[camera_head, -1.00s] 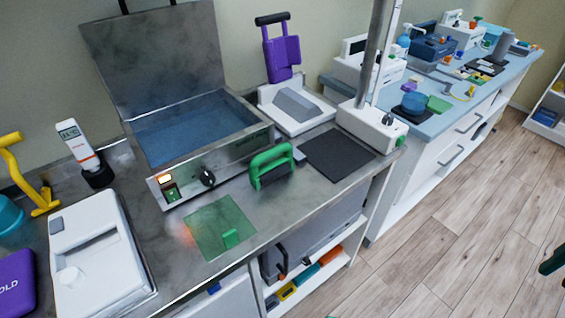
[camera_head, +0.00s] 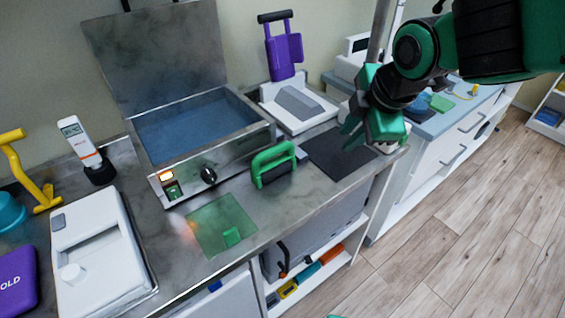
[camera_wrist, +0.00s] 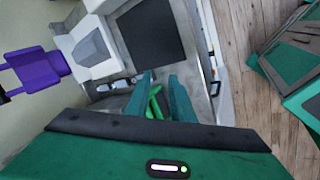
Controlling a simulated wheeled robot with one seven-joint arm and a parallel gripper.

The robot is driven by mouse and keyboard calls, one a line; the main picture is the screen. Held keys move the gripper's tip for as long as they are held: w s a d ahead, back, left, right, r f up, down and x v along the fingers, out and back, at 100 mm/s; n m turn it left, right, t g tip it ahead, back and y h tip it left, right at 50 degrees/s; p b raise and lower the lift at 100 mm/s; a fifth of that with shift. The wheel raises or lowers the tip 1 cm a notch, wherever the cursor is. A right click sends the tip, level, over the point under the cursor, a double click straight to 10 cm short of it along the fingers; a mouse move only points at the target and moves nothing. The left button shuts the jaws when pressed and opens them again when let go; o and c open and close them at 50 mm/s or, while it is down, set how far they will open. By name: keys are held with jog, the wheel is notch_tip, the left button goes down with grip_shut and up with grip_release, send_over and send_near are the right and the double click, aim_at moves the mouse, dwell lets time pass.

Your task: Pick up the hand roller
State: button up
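The hand roller seems to be the piece with a green handle (camera_head: 272,155) and a dark lower part. It stands on the grey metal counter (camera_head: 165,235), in front of the open metal basin. My gripper (camera_head: 352,135) hangs over the dark mat, to the right of the roller and apart from it. In the wrist view my gripper's two green fingers (camera_wrist: 160,96) are spread and hold nothing. Part of the green handle (camera_wrist: 154,104) shows between and beyond them; the rest is hidden.
The open-lidded basin (camera_head: 190,125) stands behind the roller. A green translucent sheet (camera_head: 215,222) lies in front. A white device (camera_head: 300,108) with a purple piece (camera_head: 284,55) is behind right. The dark mat (camera_head: 330,160) is bare. The counter's front edge is close.

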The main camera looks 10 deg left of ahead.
aim_at(274, 150)
jog(key=a+f+n, duration=0.1)
jog(key=a+n, duration=0.1)
jog(key=a, duration=0.3)
jog(key=s+a+f+n+y, duration=0.1)
jog(key=a+n, duration=0.1)
jog(key=a, duration=0.2)
jog(key=s+a+f+n+y, duration=0.1)
jog(key=a+n, duration=0.1)
jog(key=a, duration=0.3)
jog(key=shift+s+a+f, duration=0.1)
jog(key=shift+s+a, duration=0.15)
jog(key=shift+a, duration=0.05)
jog(key=shift+x, duration=2.95)
grip_shut()
